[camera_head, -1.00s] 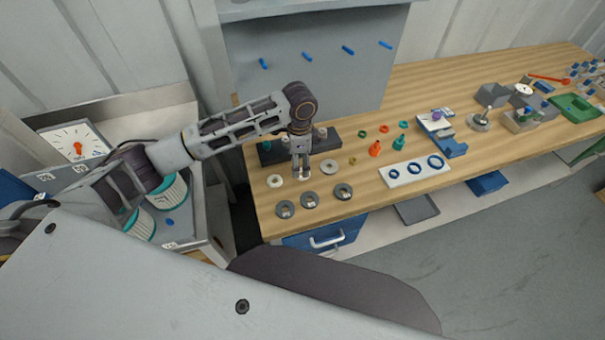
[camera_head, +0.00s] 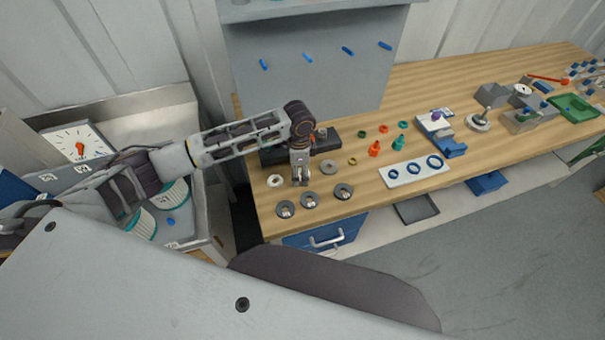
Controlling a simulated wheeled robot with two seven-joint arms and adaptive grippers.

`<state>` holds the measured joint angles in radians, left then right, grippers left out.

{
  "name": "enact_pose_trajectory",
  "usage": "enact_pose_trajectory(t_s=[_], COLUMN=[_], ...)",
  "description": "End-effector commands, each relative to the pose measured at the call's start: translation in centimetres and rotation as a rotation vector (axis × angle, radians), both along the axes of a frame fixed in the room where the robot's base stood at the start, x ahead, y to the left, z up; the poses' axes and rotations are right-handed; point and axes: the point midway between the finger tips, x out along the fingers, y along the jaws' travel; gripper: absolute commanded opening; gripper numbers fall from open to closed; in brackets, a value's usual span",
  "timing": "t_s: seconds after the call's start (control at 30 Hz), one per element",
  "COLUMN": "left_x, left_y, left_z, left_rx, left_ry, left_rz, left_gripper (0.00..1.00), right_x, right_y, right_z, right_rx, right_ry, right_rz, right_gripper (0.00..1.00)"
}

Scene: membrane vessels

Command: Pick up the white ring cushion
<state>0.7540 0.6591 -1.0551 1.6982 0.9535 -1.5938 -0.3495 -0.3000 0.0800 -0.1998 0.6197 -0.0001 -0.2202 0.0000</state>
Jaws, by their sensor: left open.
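A small white ring (camera_head: 275,180), the one that fits the white ring cushion, lies flat at the left end of the wooden workbench (camera_head: 380,215). My left gripper (camera_head: 299,182) is open and points down, low over the bench just right of this white ring and apart from it. The fingers hide the spot beneath them, and I cannot tell whether they touch anything there. My right gripper is out of view.
Dark grey discs (camera_head: 311,201) lie in a row in front of my left gripper. A grey ring (camera_head: 328,167) lies to its right. A dark block (camera_head: 325,142) stands behind. Orange and teal fittings and a white plate with blue rings (camera_head: 413,173) stand further right.

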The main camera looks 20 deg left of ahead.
Motion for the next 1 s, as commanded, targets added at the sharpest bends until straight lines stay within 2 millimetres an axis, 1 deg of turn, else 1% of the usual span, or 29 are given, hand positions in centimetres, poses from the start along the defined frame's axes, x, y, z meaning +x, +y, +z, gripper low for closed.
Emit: enact_pose_trajectory(t_s=[0.17,0.2,0.4,0.5,0.83,1.0], left_x=[0.00,0.00,0.01,0.01,0.01,0.07], left_y=[-0.01,-0.01,-0.01,-0.01,0.00,-0.01], left_z=[0.03,0.03,0.04,0.04,0.11,0.84], left_rx=[0.000,0.000,0.000,0.000,0.000,-0.001], left_ry=[0.000,0.000,0.000,0.000,0.000,-0.001], left_rz=[0.000,0.000,0.000,0.000,0.000,0.001], left_gripper=[0.69,0.68,0.42,0.32,0.31,0.31], right_x=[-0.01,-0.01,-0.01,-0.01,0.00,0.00], right_y=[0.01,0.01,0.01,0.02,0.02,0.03], right_z=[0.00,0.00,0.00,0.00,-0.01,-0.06], right_rx=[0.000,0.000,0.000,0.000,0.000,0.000], right_ry=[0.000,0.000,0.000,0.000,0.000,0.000], right_rz=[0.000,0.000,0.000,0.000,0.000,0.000], right_gripper=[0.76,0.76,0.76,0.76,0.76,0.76])
